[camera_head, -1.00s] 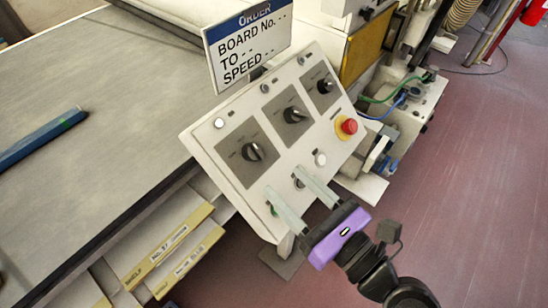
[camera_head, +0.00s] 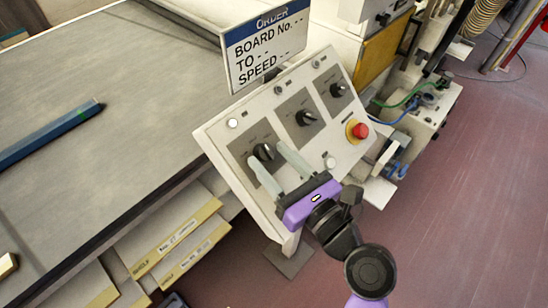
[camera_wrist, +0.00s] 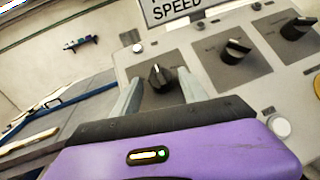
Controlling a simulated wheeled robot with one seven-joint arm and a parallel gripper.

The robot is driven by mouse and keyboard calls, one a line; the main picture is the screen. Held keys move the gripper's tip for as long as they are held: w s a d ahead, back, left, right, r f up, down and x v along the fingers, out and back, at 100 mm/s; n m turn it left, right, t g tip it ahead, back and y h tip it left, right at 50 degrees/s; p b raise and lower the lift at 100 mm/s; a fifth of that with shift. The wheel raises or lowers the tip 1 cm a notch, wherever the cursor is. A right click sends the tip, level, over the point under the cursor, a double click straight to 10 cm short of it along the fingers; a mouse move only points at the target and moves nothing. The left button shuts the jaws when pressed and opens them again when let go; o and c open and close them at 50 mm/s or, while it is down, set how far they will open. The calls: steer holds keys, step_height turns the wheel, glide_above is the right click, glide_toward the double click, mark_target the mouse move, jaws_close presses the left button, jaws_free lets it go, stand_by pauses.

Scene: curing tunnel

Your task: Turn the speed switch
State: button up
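A sloped white control panel (camera_head: 222,147) carries three black rotary switches on grey plates: a left one (camera_head: 264,151), a middle one (camera_head: 305,118) and a right one (camera_head: 338,90). Their labels are too small to read, so I cannot tell which is the speed switch. My gripper (camera_head: 267,155) is open and empty, its two pale fingers pointing at the left switch. In the wrist view the left switch (camera_wrist: 159,77) shows between the fingertips, its pointer roughly upright. Contact with it cannot be made out.
A red emergency button (camera_head: 358,130) and a white button (camera_head: 330,163) sit on the panel. An order sign (camera_head: 265,45) stands behind it, its values blank. A grey table (camera_head: 120,70) with a blue bar (camera_head: 48,136) is at left, with shelves below. Open floor lies at right.

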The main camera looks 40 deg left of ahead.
jaws_close()
steer(key=shift+w+n+g, duration=0.1)
steer(key=shift+n+g, duration=0.2)
steer(key=shift+w+d+f+n+g+y+b, duration=0.15)
steer(key=shift+n+g+b, duration=0.25)
steer(key=shift+n, duration=0.2)
steer(key=shift+w+a+r+n+g+y+b, duration=0.15)
steer(key=shift+n+g+b, duration=0.15)
steer(key=shift+n+g, duration=0.25)
steer(key=n+g, duration=0.2)
steer(key=n, duration=0.2)
steer(key=shift+w+d+g+b, duration=0.1)
steer(key=shift+w+g+b, duration=0.05)
steer(key=shift+g+b, duration=0.2)
steer(key=n+g, duration=0.2)
steer(key=n, duration=0.1)
steer(key=n+g+h, duration=0.1)
steer(key=g, duration=0.1)
steer(key=shift+w+r+n, duration=0.1)
steer(key=shift+w+n, duration=0.15)
steer(key=shift+n, duration=0.1)
steer(key=shift+w+r+n+g+h, duration=0.1)
steer(key=shift+n+g+h, duration=0.5)
steer(key=shift+n, duration=0.55)
steer(key=shift+w+n+g+h, duration=0.1)
steer(key=shift+n+g+h, duration=0.5)
steer(key=shift+n, duration=0.55)
steer(key=shift+o, duration=1.1)
jaws_free()
steer(key=shift+a, duration=0.2)
